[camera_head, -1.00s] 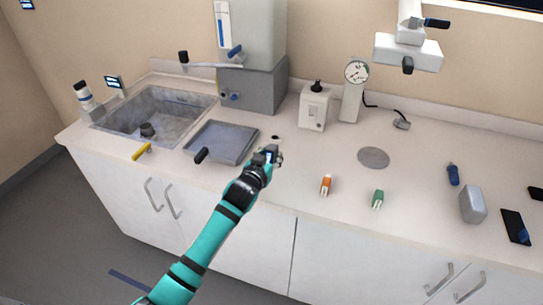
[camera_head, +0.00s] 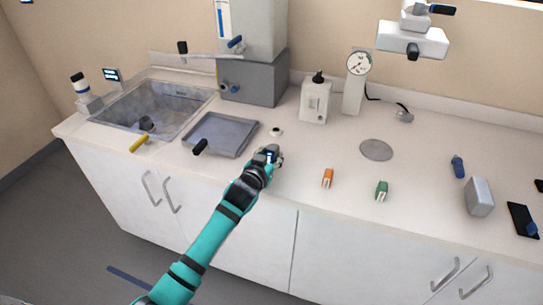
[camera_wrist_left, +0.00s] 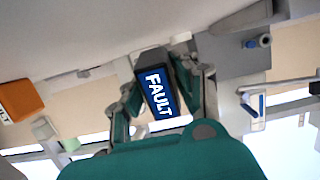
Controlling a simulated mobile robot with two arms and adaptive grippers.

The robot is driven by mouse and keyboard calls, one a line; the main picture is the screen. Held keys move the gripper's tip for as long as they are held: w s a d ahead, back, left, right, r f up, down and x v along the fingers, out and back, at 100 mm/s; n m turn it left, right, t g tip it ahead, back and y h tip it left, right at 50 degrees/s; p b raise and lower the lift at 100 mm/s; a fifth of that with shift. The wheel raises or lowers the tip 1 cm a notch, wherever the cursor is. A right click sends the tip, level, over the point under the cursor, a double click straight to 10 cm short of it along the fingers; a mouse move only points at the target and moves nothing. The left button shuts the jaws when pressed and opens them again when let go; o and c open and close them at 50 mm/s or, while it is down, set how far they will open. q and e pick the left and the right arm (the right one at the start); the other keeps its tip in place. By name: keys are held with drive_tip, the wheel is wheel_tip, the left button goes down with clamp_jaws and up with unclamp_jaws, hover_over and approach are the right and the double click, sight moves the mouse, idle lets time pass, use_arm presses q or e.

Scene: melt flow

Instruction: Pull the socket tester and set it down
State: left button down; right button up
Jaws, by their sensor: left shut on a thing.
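My left gripper (camera_head: 272,155) is over the counter, near its front edge and to the right of the grey tray. In the left wrist view its fingers (camera_wrist_left: 165,95) are shut on the socket tester (camera_wrist_left: 160,96), a dark block with a blue screen reading "FAULT". In the head view only a small blue-and-white bit of the tester shows at the fingers. A small white round fitting with a dark centre (camera_head: 276,132) lies just behind the gripper, apart from it. I cannot tell whether the tester touches the counter. My right gripper is out of view.
An orange plug-like block (camera_head: 327,178) and a green one (camera_head: 382,190) stand to the right. The grey tray (camera_head: 222,135) and sink (camera_head: 150,108) are to the left. A white box (camera_head: 315,101) and dial gauge (camera_head: 357,80) stand behind. Counter between gripper and orange block is clear.

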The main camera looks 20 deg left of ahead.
use_arm(q)
drive_tip(key=shift+f, duration=0.3)
idle(0.5)
drive_tip(key=c, duration=0.9)
unclamp_jaws()
drive_tip(key=v, duration=1.2)
